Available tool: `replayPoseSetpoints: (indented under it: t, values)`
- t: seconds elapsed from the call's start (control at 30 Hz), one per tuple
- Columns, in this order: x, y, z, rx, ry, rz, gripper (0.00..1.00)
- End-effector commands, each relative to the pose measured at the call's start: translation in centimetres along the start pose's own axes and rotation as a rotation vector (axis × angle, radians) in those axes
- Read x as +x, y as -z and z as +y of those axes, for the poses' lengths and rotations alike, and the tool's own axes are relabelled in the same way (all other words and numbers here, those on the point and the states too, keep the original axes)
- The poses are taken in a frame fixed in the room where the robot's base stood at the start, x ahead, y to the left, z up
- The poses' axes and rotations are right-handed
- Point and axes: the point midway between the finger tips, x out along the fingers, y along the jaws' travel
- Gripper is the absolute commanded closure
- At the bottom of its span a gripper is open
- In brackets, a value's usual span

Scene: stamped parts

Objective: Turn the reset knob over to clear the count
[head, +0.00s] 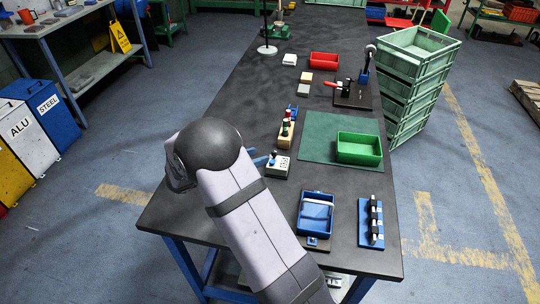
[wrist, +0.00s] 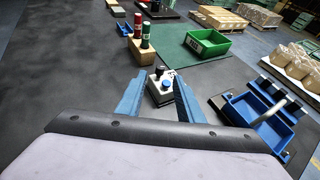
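A small counter box (wrist: 158,98) with a pale body and dark markings sits on the dark bench. On its top are a blue knob (wrist: 166,85) and a dark part beside it; I cannot tell which is the reset knob. The counter box also shows in the head view (head: 279,170), just right of my arm. My gripper (wrist: 160,76) is open, with its two blue fingers apart and the counter box in view between them. Nothing is held. I cannot tell whether the fingers touch the box. In the head view my arm hides most of the gripper.
A wooden block with red and green cylinders (wrist: 143,48) stands behind the counter box. A green bin (wrist: 207,43) sits on a green mat (head: 312,149). A blue tray (head: 315,214) and a blue rack (head: 371,222) lie nearer the front right. The bench left of the counter is clear.

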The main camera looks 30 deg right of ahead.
Motion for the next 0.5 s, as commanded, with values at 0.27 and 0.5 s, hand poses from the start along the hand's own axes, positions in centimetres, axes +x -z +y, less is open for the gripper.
replayPoseSetpoints:
  t: [0.27,0.5]
  values:
    - [2.1,0.0,-0.2,0.002,0.006,0.003,0.66]
    - [5.2,0.0,-0.2,0.003,0.006,0.004,0.66]
